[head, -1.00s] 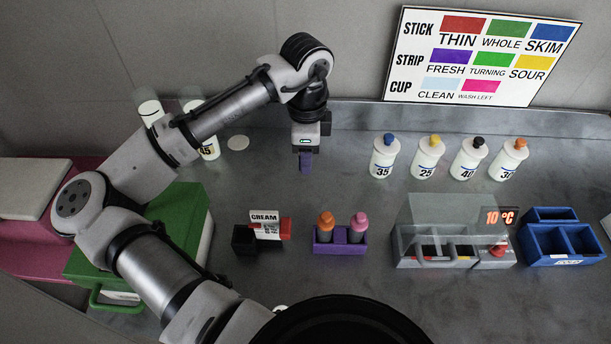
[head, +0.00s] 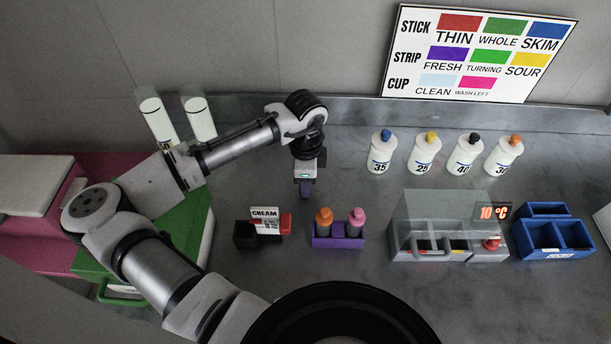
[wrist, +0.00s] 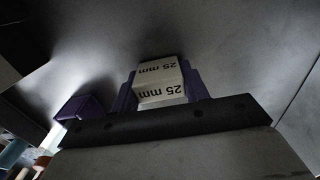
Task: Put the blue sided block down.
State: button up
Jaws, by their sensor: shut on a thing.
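The block (wrist: 160,90) shows in the wrist view as a pale block marked "25 mm" on two faces. It sits between the purple fingers of my gripper (wrist: 162,92), which is shut on it. No blue side shows in that view. In the head view my gripper (head: 305,192) points down over the grey counter, behind the purple holder. The block cannot be made out there. Whether its underside touches the counter cannot be told.
The purple holder (head: 338,243) with two capped bottles and the black box with the CREAM card (head: 265,213) stand in front. Right are a grey unit (head: 430,207) reading 10 °C and blue bins (head: 553,240). Several numbered bottles (head: 422,155) stand behind right. Counter around my gripper is clear.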

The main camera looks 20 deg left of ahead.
jog(key=shift+f, duration=0.2)
jog(key=o, duration=1)
